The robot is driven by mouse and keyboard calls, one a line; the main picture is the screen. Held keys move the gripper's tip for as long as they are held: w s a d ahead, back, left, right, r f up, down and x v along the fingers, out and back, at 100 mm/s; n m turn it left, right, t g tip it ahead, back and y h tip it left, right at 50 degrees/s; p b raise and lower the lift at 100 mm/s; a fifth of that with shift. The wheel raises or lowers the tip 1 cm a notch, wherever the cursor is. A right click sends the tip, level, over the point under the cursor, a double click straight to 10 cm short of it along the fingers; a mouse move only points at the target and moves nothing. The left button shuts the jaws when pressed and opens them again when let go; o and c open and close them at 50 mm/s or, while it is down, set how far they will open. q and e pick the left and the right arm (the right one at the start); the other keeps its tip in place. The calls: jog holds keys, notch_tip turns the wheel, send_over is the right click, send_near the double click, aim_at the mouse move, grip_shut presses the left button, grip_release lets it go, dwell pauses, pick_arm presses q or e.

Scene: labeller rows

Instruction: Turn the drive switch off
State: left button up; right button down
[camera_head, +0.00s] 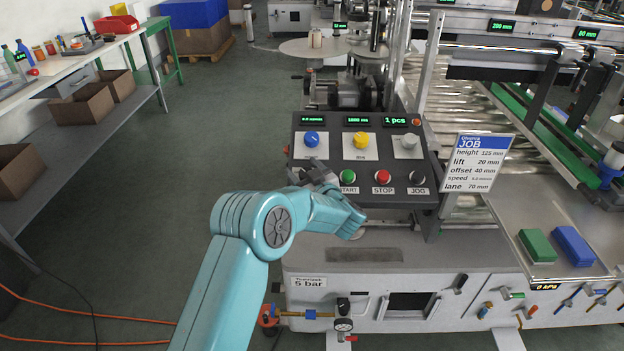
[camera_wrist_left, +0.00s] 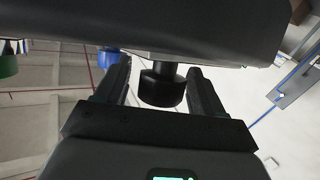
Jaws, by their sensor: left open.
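The dark control panel (camera_head: 362,200) stands at the centre of the head view, with knobs above and START, STOP and JOG buttons below. My left gripper (camera_head: 320,172) is at the panel's lower left, beside the green START button (camera_head: 347,177). In the left wrist view my left gripper (camera_wrist_left: 160,92) is open, with a finger on either side of a black knob (camera_wrist_left: 161,88) on a short stem. Contact with the knob cannot be told. No drive switch label is legible, and the gripper and arm cover part of the panel's lower left. My right gripper is not in view.
A white job card (camera_head: 476,163) stands right of the panel. A green block (camera_head: 537,245) and a blue block (camera_head: 573,245) lie on the right-hand plate. A workbench (camera_head: 75,65) with boxes runs along the left. An orange hose (camera_head: 60,306) lies on the floor.

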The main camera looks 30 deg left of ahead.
pick_arm(q)
jog(key=b+v, duration=0.1)
jog(key=v, duration=1.5)
jog(key=shift+b, duration=0.35)
jog(key=shift+r, duration=0.1)
jog(key=s+a+f+m+g+p, duration=0.1)
jog(key=s+a+f+m+p, duration=0.1)
jog(key=a+f, duration=0.35)
notch_tip(320, 180, down, 12)
jog(key=s+d+m+t+h, duration=0.2)
jog(key=s+m+h, duration=0.1)
jog(key=m+h, duration=0.3)
jog(key=s+d+f+m+g+h, duration=0.2)
jog(key=s+d+f+h, duration=0.5)
jog(key=d+f, duration=0.1)
jog(key=s+d+f+m+g+h, duration=0.1)
jog(key=s+d+g+h, duration=0.2)
jog(key=s+d, duration=0.2)
jog(key=s+d+f+m+g+h, duration=0.1)
jog(key=s+d, duration=0.5)
jog(key=s, duration=0.6)
jog(key=f+g+h+p, duration=0.1)
jog(key=g+h, duration=0.1)
jog(key=g, duration=0.1)
